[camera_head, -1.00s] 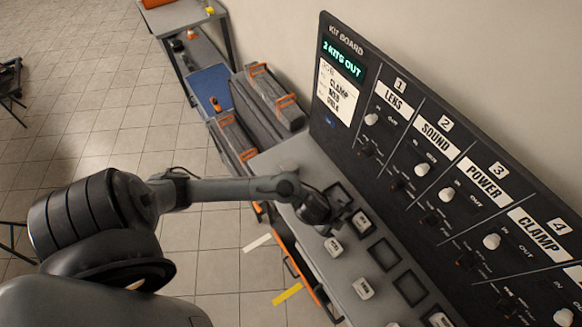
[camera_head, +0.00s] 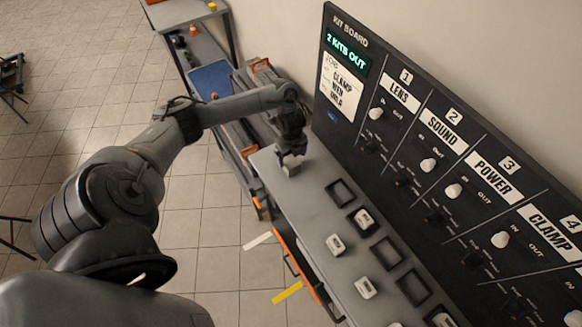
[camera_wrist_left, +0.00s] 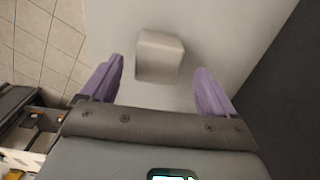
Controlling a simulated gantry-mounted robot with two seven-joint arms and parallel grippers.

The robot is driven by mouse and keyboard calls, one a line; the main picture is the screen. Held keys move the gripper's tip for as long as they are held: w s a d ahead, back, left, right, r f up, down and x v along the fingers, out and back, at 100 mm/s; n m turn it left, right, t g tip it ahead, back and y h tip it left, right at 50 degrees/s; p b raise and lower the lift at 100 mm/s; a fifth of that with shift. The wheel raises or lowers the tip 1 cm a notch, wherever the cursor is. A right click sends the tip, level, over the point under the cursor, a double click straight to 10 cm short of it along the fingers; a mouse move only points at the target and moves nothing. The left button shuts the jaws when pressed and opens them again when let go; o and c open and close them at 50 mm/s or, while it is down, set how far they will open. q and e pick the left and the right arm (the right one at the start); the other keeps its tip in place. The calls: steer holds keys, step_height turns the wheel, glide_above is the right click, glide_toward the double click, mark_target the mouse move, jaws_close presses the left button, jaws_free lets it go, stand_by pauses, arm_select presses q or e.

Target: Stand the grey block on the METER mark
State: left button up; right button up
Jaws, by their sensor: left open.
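The grey block (camera_wrist_left: 160,56) is a small plain block on the grey counter, between and just beyond the fingertips in the left wrist view. In the head view the block (camera_head: 291,167) sits at the far end of the counter (camera_head: 312,185), partly covered by my gripper. My left gripper (camera_head: 290,153) is over it, and in the left wrist view its purple fingers (camera_wrist_left: 159,74) are spread with gaps on both sides of the block. Black square outlines mark the counter, such as the empty one (camera_head: 341,193). I cannot read which is METER. My right gripper is out of view.
Small labelled white blocks, such as one (camera_head: 335,244) and another (camera_head: 365,288), stand on the near part of the counter. The tall black kit board (camera_head: 440,165) with white knobs rises along its right side. Dark cases with orange handles lie beyond the far end.

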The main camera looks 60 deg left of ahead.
mark_target(291, 162)
arm_select(q)
steer(key=shift+s+d+f+p, duration=0.1)
steer(key=shift+f+p, duration=0.1)
steer(key=shift+f, duration=1.25)
steer(key=shift+s+d+f+p, duration=0.1)
steer(key=shift+f+p, duration=0.1)
steer(key=shift+f, duration=1.2)
steer(key=shift+c, duration=0.3)
steer(key=c, duration=1.1)
steer(key=shift+r, duration=0.1)
steer(key=shift+c, duration=0.2)
